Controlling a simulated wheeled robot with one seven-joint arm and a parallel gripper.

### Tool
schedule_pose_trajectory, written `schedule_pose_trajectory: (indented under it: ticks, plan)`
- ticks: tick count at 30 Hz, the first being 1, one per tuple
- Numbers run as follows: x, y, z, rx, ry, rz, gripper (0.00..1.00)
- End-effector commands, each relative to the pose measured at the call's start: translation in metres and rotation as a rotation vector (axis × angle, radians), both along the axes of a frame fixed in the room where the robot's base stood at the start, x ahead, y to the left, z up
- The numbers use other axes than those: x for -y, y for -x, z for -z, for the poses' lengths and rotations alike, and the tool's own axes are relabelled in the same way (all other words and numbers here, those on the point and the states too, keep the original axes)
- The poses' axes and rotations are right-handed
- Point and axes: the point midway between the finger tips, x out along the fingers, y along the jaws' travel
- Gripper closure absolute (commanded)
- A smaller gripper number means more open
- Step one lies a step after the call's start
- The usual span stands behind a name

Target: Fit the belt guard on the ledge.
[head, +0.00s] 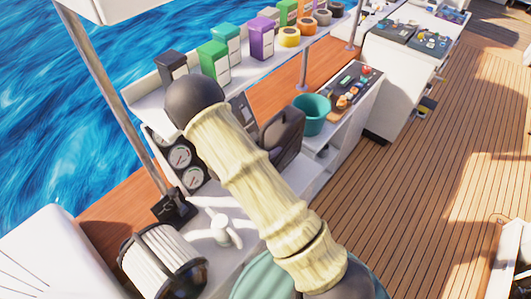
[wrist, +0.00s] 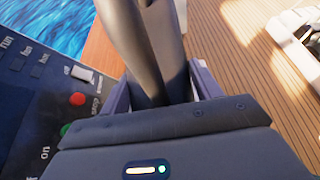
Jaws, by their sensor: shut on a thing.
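My gripper (wrist: 162,92) is shut on a smooth grey, curved, upright metal piece (wrist: 150,45), which I take to be the belt guard. It rises between the two fingers in the wrist view, and its top runs out of the picture. Its lower end is hidden behind the gripper body. In the head view my arm crosses the middle, and I cannot make out the fingers or the held piece. I cannot tell which surface is the ledge.
A dark control panel (wrist: 45,85) with red and green buttons stands close at left. Round gauges (head: 180,155) sit left of my arm. A teal bucket (head: 311,115) and a tray of small parts (head: 350,85) stand beyond. Several boxes line a white shelf (head: 245,78). Open deck (head: 440,170) lies right.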

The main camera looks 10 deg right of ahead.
Motion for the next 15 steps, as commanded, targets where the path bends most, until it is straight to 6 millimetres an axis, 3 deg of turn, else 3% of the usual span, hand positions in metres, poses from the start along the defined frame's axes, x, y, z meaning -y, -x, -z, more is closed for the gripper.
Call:
schedule_pose_trajectory:
  ticks: [5,15]
  plan:
    - [0.001,0.000,0.003,0.001,0.004,0.001,1.00]
    - [0.001,0.000,0.036,0.002,0.004,0.000,1.00]
